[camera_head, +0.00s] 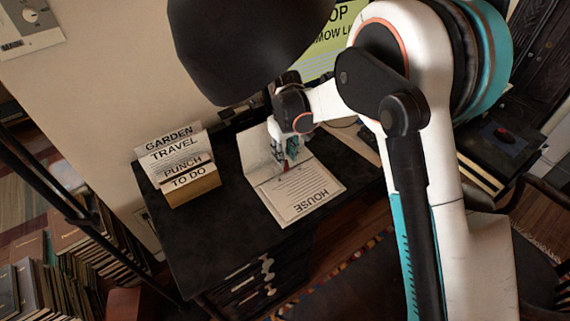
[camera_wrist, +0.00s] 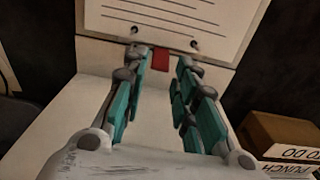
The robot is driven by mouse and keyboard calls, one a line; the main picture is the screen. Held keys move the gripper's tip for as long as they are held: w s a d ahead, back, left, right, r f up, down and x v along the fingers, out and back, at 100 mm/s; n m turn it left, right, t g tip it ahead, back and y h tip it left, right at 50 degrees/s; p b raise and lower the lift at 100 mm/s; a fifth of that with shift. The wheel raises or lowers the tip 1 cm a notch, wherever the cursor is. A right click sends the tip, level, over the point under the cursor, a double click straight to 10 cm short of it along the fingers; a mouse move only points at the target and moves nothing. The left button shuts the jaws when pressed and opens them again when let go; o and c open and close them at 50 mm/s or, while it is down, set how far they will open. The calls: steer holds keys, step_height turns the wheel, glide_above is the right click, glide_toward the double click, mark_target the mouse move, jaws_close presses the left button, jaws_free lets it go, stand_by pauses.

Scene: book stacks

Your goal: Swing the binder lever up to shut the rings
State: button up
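The open binder (camera_head: 262,150) lies on the dark desk, with a white page marked HOUSE (camera_head: 300,193) on its right half. In the wrist view the lined page (camera_wrist: 175,18) is at the top, with two dark holes or ring ends near its edge. A small red piece (camera_wrist: 160,61), perhaps the lever, sits at the fold beside the page. My gripper (camera_wrist: 162,58) is open, its teal-padded fingers apart on either side of the red piece, with no clear contact. In the head view my gripper (camera_head: 291,152) is over the binder's fold. The rings are not clearly visible.
A box of labelled cards (camera_head: 190,185), reading GARDEN, TRAVEL, PUNCH and TO DO, stands left of the binder. The dark desk (camera_head: 215,240) is bare in front of it. A yellow-green notice (camera_head: 325,50) is behind. Book piles (camera_head: 90,265) stand at lower left.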

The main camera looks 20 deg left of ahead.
mark_target(286, 166)
steer(key=shift+f+b, duration=0.4)
steer(key=shift+f, duration=1.35)
jaws_close()
steer(key=shift+s+d+t+y+b, duration=0.2)
steer(key=shift+s+d+t+y, duration=0.05)
steer(key=shift+t+y, duration=0.3)
steer(key=shift+s+d+t+y+b, duration=0.15)
steer(key=shift+s+d+t+y, duration=0.05)
steer(key=shift+t+y, duration=0.3)
jaws_free()
steer(key=shift+r, duration=0.1)
